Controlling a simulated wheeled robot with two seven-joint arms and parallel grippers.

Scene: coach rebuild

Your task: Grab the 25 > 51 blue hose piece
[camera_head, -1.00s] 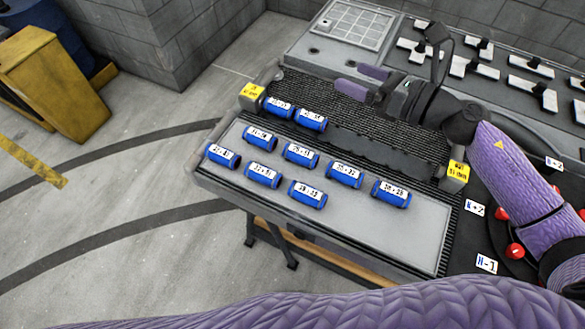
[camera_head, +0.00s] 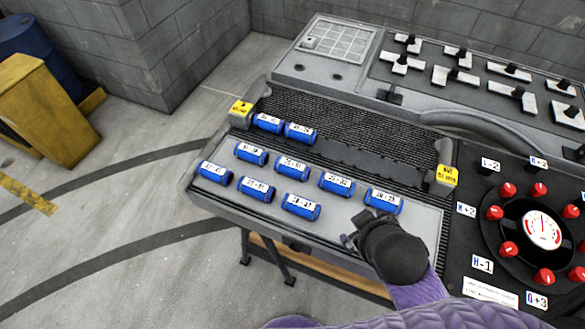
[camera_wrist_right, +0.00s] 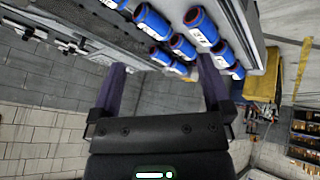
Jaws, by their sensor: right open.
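Several short blue hose pieces with white number labels lie on a grey tray (camera_head: 420,222) in the head view. The labels are too small to read surely; the front-row middle hose piece (camera_head: 257,189) seems to carry a label ending in 51. Other hose pieces lie beside it at the front left (camera_head: 215,173) and front right (camera_head: 301,207). My right gripper (camera_head: 358,225) is at the tray's front edge, near the rightmost hose piece (camera_head: 384,201). In the right wrist view its fingers (camera_wrist_right: 162,65) are apart and empty, with blue hose pieces (camera_wrist_right: 183,46) beyond. My left gripper is out of view.
Two hose pieces (camera_head: 300,134) lie on the black ribbed strip behind the tray. Yellow blocks (camera_head: 447,176) stand at the strip's ends. A dial (camera_head: 542,230) ringed by red knobs is at the right. Switches (camera_head: 455,75) stand on the panel behind.

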